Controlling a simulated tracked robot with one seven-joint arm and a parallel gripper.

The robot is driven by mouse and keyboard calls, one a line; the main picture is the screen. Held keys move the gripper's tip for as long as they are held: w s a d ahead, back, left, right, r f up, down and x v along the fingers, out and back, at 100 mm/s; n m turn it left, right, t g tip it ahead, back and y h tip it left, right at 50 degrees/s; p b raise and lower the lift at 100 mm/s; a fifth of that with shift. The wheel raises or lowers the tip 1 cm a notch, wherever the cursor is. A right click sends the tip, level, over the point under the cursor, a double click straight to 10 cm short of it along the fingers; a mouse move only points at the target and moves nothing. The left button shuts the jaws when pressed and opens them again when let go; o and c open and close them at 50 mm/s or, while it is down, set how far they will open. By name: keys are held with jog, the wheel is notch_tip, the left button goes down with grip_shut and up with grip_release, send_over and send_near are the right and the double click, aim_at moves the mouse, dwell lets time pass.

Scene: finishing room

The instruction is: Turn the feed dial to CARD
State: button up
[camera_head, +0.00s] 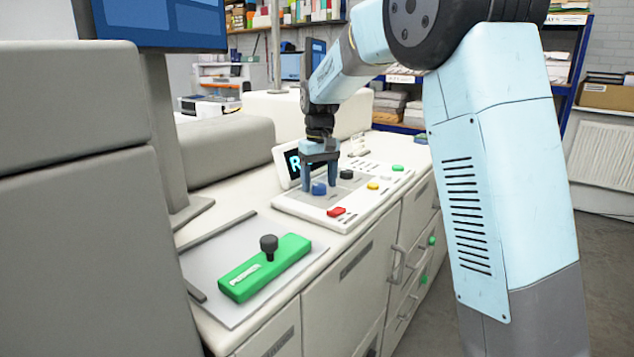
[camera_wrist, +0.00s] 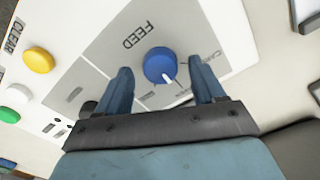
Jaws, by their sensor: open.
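The feed dial is a round blue knob with a white pointer, on a grey panel marked FEED. It shows in the wrist view (camera_wrist: 159,64) and in the head view (camera_head: 319,188). In the wrist view its pointer aims down and slightly right, towards my gripper's palm. The CARD label (camera_wrist: 204,68) is to the right of the dial, partly hidden by a finger. My gripper (camera_head: 320,187) is open over the panel, fingers pointing down. Its fingers stand on either side of the dial in the wrist view (camera_wrist: 161,72), with visible gaps.
The control panel (camera_head: 293,203) also carries a black knob (camera_head: 346,174), a red button (camera_head: 336,211), a yellow button (camera_head: 373,186) and a green button (camera_head: 397,168). A lit display (camera_head: 291,165) stands behind. A green block (camera_head: 290,257) with a black knob lies nearer.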

jog(key=shift+f, duration=0.3)
jog(key=shift+c, duration=0.2)
